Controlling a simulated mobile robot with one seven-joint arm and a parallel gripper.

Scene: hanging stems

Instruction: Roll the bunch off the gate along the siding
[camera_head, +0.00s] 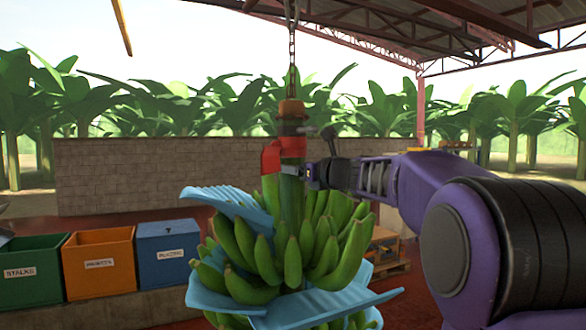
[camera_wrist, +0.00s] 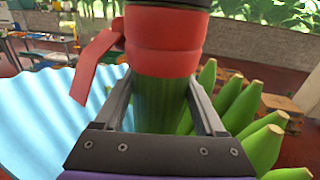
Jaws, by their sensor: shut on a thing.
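A bunch of green bananas (camera_head: 290,250) hangs upright by its stem from a chain (camera_head: 291,50). Pale blue sheets (camera_head: 335,302) stick out between its hands of fruit; one also shows in the wrist view (camera_wrist: 45,120). A red band with a loose tail (camera_head: 270,157) wraps the top of the stem, below an orange-brown fitting (camera_head: 291,110). My gripper (camera_head: 308,175) comes from the right and is shut on the green stem (camera_wrist: 165,105) just under the red band (camera_wrist: 165,40). The gate and the rail are not clearly seen.
On the left, a green bin marked STALKS (camera_head: 35,285), an orange bin (camera_head: 98,280) and a blue bin (camera_head: 167,262) stand on a low ledge. A block wall (camera_head: 150,175) runs behind. A pallet with crates (camera_head: 388,255) sits behind the bunch at right.

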